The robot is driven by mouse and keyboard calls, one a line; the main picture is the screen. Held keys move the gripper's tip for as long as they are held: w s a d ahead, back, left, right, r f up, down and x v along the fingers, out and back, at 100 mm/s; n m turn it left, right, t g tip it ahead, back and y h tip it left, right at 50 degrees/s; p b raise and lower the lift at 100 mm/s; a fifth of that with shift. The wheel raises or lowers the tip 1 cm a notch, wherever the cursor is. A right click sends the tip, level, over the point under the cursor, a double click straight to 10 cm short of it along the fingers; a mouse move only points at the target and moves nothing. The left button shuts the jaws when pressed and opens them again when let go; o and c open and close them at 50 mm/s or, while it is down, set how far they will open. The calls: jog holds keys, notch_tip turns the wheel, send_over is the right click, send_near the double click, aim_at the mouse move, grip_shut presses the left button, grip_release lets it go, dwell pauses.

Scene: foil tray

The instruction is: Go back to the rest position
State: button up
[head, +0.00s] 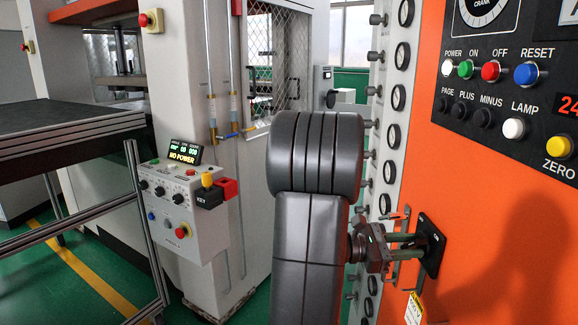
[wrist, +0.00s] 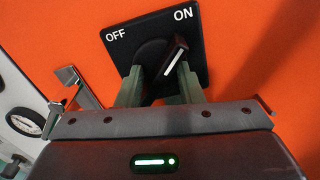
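A black switch plate (wrist: 196,22) with OFF and ON labels is on the orange panel. Its dark rotary knob (wrist: 177,52) has a white-marked handle pointing toward ON. My gripper (wrist: 160,84) is at the plate, with its two greenish fingers apart on either side of the knob's lower part. Whether either finger touches the knob cannot be told. In the head view, my gripper (head: 404,247) reaches right to the black plate (head: 431,243), seen edge-on; the knob is mostly hidden there.
The orange panel (head: 460,185) carries buttons above the switch. A metal latch (wrist: 77,84) and yellow tag (head: 413,308) are close to my gripper. A gauge column (head: 392,140) stands behind my arm. A control box (head: 187,215) and dark-topped table (head: 70,125) are left.

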jog(key=n+p, duration=0.2)
jog(key=p, duration=0.1)
jog(key=shift+r, duration=0.15)
jog(key=shift+n, duration=0.5)
jog(key=shift+f, duration=0.2)
